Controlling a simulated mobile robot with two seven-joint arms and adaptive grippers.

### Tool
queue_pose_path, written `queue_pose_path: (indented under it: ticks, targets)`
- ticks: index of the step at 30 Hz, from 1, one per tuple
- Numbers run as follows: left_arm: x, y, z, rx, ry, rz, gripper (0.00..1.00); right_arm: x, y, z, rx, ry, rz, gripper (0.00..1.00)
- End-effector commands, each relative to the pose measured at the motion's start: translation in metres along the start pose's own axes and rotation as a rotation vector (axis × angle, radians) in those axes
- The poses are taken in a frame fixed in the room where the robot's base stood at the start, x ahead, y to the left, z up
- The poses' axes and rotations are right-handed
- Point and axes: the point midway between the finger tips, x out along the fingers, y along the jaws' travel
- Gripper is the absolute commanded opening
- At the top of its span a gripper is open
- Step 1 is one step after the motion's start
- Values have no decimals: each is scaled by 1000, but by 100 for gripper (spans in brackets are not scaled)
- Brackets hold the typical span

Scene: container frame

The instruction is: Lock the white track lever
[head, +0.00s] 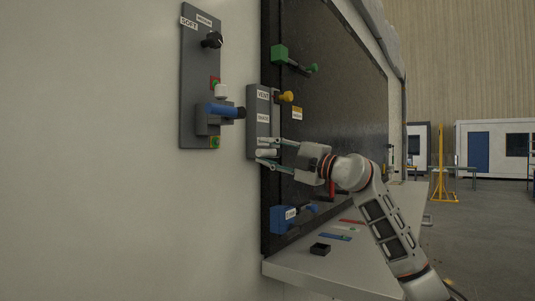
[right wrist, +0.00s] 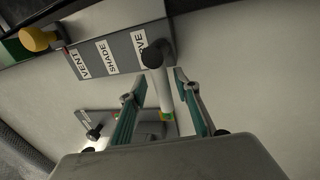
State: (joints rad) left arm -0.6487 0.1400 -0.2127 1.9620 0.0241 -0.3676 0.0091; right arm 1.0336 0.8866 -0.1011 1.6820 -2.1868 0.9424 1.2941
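The white lever (head: 265,153) is at the lower part of the grey panel with VENT and SHADE labels (head: 251,120). In the right wrist view it shows as a white rod (right wrist: 166,92) with a dark round end. My right gripper (head: 267,151) has its two fingers apart, one on each side of the lever. In the right wrist view the fingers (right wrist: 158,84) show gaps beside the rod, so it is not clasped. The panel label beside the rod's dark end is partly hidden. My left gripper is in neither view.
A second grey panel (head: 187,100) on the left has a black knob (head: 212,40), a white knob (head: 221,90) and a blue lever (head: 224,111). A yellow knob (head: 287,97) sticks out above my gripper. A green handle (head: 280,54) and a blue one (head: 285,218) are on the dark board.

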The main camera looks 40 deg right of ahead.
Motion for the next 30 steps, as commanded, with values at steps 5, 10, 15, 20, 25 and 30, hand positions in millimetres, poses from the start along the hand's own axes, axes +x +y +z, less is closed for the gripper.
queue_pose_path:
  ticks: [5, 10, 15, 20, 25, 30]
  targets:
    - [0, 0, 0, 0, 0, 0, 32, 0, -2, 0, -1, 1, -3, 31]
    - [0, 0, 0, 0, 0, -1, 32, -3, -3, 0, -1, 1, -5, 31]
    - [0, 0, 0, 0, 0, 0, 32, -23, -3, 0, -4, -1, -7, 31]
    - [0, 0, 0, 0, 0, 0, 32, -51, -3, 0, -4, -1, -7, 31]
    - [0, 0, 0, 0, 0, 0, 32, -77, -3, 0, -1, 0, -7, 31]
    - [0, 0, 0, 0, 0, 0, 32, -98, -2, 0, -2, 1, -6, 31]
